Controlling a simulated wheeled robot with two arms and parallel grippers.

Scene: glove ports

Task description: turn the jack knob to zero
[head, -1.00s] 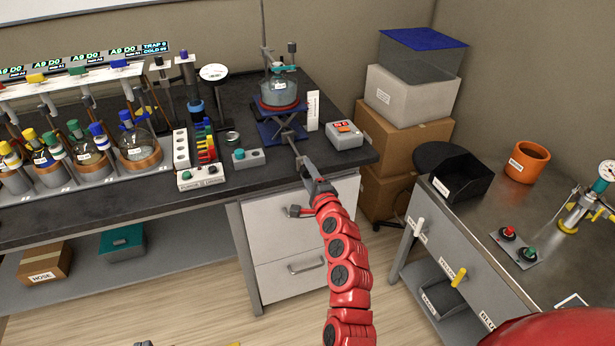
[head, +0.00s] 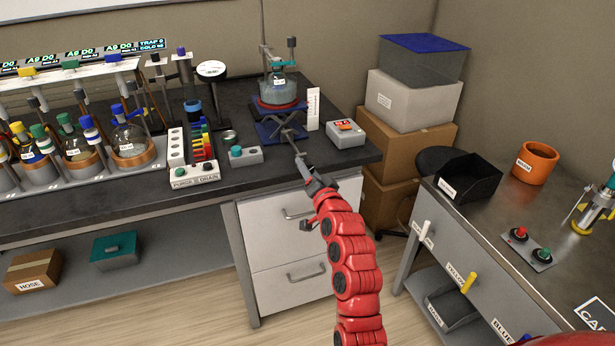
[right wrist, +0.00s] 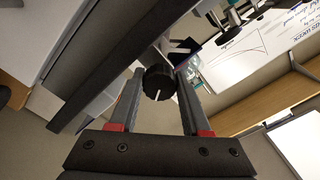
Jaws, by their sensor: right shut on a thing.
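The lab jack (head: 283,130), with a blue top plate and base and dark crossed arms, stands near the bench's front edge under a red-rimmed heater and a glass flask (head: 278,90). Its black knob (right wrist: 158,84) shows in the right wrist view, with a white line pointing down in that picture. My right gripper (head: 303,166) reaches the jack's front from below right. In the right wrist view its fingers (right wrist: 160,78) stand on both sides of the knob, shut on it. In the head view the knob is hard to make out. My left gripper is out of view.
A teal-knobbed box (head: 246,155) and a rack of coloured pieces (head: 195,160) are to the left. Drawers (head: 285,235) lie below the bench edge.

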